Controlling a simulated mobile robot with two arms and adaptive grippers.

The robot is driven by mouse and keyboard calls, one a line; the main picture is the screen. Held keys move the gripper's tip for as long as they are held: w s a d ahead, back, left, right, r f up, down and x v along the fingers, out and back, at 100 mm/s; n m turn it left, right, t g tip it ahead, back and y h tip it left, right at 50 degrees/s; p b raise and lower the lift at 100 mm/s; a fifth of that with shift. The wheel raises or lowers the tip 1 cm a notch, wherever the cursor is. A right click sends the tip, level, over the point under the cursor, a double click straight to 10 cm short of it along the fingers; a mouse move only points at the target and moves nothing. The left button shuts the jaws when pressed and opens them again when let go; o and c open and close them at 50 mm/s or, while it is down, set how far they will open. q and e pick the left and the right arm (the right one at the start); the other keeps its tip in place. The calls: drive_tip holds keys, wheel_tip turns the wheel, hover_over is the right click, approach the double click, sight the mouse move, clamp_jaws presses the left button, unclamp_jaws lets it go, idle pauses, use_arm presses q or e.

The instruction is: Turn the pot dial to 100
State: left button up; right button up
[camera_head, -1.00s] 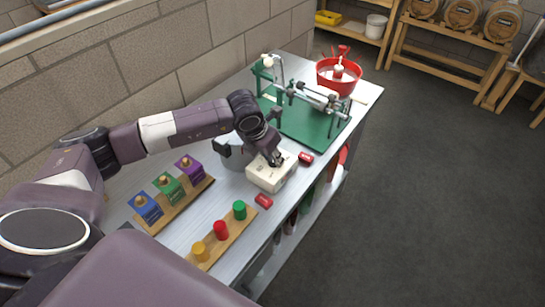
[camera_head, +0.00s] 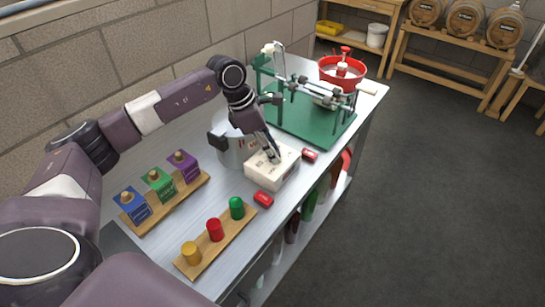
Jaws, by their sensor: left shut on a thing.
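A white control box (camera_head: 284,174) with dark markings on its top stands near the right long edge of the bench. A grey metal pot (camera_head: 232,153) stands right behind it, with a dark handle at its left. My left gripper (camera_head: 273,157) reaches down from behind onto the top of the box. Its fingers are shut on the small dial there, which they mostly hide. The dial's setting is too small to read. My right gripper is out of view.
Red blocks (camera_head: 263,198) lie on either side of the box, close to it. Wooden racks with coloured stoppers (camera_head: 215,230) and blue, green and purple boxes (camera_head: 159,183) stand in front. A green-based bottling fixture (camera_head: 310,120) and red basin (camera_head: 343,73) stand behind.

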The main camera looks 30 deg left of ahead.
use_arm(q)
drive_tip(key=m+b, duration=0.1)
drive_tip(key=m, duration=0.1)
drive_tip(key=m+g+b, duration=0.1)
drive_tip(key=shift+w+m+h, duration=0.2)
drive_tip(key=shift+m+h, duration=0.2)
drive_tip(key=m+g+b, duration=0.1)
drive_tip(key=m+b, duration=0.1)
drive_tip(key=m, duration=0.1)
drive_tip(key=shift+w+m+g, duration=0.1)
drive_tip(key=shift+m+g, duration=0.2)
drive_tip(key=m+g+b, duration=0.1)
drive_tip(key=m, duration=0.2)
drive_tip(key=shift+w+m, duration=0.1)
drive_tip(key=shift+m, duration=0.2)
drive_tip(key=shift+r+m+g+y+b, duration=0.1)
drive_tip(key=shift+m+g+y+b, duration=0.55)
drive_tip(key=shift+m, duration=0.95)
drive_tip(key=shift+h, duration=0.25)
clamp_jaws()
drive_tip(key=o, duration=1.1)
unclamp_jaws()
drive_tip(key=shift+g, duration=0.25)
drive_tip(key=shift+o, duration=0.2)
